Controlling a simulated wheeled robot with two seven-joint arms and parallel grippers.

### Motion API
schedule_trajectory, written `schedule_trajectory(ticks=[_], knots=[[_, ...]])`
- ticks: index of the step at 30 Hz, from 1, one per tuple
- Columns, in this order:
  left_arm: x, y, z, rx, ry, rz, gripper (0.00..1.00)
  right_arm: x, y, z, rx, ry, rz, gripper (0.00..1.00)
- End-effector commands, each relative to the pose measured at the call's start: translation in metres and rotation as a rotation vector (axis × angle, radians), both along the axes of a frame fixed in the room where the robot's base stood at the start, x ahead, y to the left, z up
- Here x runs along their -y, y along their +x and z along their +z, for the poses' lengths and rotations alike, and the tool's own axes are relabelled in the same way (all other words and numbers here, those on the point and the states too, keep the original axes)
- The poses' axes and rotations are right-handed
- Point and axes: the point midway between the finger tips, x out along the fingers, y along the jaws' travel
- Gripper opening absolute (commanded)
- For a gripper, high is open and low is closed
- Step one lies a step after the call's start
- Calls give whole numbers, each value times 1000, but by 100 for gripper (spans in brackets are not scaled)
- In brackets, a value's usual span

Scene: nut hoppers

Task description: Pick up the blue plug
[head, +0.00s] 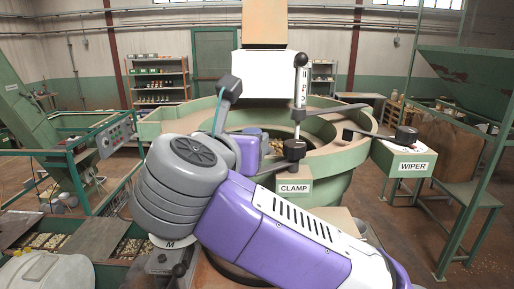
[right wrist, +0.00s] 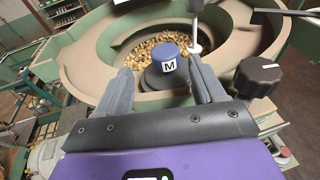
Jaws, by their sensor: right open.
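The blue plug (right wrist: 166,54) is a short, round-topped cylinder with a white "M" label. In the right wrist view it stands upright on a dark base (right wrist: 163,79) in the middle of the round green bowl (right wrist: 92,62). My right gripper (right wrist: 160,68) is open, with one grey finger on each side of the plug. The fingers look apart from it; the exact depth gap cannot be judged. In the head view my right arm (head: 275,235) crosses the front of the bowl, and I cannot make out the plug there. My left gripper is out of view.
Nuts (right wrist: 145,48) lie in the bowl around the dark base. A tall lever (head: 299,95) stands by the "CLAMP" sign (head: 294,188). In the wrist view another dark knob (right wrist: 258,76) is close to the right finger.

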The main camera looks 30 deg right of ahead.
Motion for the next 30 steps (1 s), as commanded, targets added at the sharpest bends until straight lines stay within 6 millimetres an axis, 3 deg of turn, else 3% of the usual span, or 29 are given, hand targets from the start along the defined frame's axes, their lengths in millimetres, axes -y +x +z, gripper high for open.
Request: schedule_trajectory(ticks=[10, 21, 30], knots=[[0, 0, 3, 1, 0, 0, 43, 37, 25, -4, -1, 0, -8, 69], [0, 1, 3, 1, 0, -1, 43, 43, 33, -6, 0, 2, -3, 69], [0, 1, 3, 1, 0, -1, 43, 43, 33, -6, 0, 1, -3, 23]])
